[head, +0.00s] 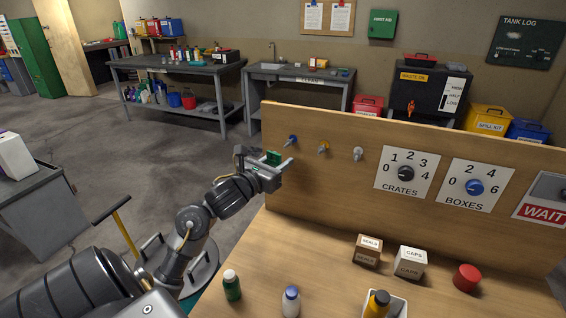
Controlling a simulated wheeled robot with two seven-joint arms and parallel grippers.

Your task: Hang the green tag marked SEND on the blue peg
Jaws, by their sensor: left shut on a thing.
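The green tag (273,157) is in the jaws of my left gripper (286,165), which is shut on it. Only a small green part shows, and no lettering can be read. The blue peg (291,141) sticks out of the upright wooden board (330,195) near its left end. The gripper is a little below and left of the blue peg in the picture. I cannot tell how far the tag is from the board. My right gripper is not in view.
The board also bears the CRATES dial (406,173) and BOXES dial (475,187). Bottles, small boxes (368,250) and a red button (467,278) stand on the bench below.

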